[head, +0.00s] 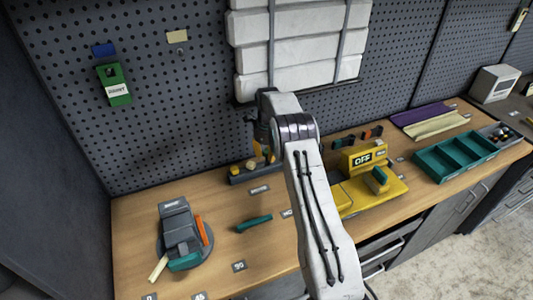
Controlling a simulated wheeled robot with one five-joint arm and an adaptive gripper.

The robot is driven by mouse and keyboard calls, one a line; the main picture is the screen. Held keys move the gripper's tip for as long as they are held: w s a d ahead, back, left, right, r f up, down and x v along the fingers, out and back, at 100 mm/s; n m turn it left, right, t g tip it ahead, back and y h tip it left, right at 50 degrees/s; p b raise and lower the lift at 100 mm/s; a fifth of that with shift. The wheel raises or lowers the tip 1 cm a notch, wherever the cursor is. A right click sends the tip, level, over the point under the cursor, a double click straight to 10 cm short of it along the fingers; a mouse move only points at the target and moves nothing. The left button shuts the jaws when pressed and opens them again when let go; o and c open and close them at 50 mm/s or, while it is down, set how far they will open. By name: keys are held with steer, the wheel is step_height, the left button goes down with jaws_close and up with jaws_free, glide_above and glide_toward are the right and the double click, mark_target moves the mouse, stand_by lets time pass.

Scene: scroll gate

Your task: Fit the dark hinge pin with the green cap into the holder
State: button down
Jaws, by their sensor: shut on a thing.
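My gripper (264,143) points down at the back of the bench, partly hidden by my arm. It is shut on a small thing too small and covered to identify. Just below and beside it is a low dark holder block (243,177) with yellowish round pieces on top. I cannot tell whether the gripper touches the block. I cannot make out the dark hinge pin or its green cap clearly.
A teal handle-like piece (254,223) lies on the wooden bench. A grey fixture (178,230) stands at left, a yellow device marked OFF (372,190) right of my arm. A teal tray (455,157) is farther right. The pegboard (160,80) rises behind.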

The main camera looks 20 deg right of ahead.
steer(key=shift+f+b, duration=0.8)
steer(key=shift+f, duration=0.45)
stand_by(0.4)
steer(key=c, duration=1)
jaws_free()
steer(key=shift+o, duration=0.2)
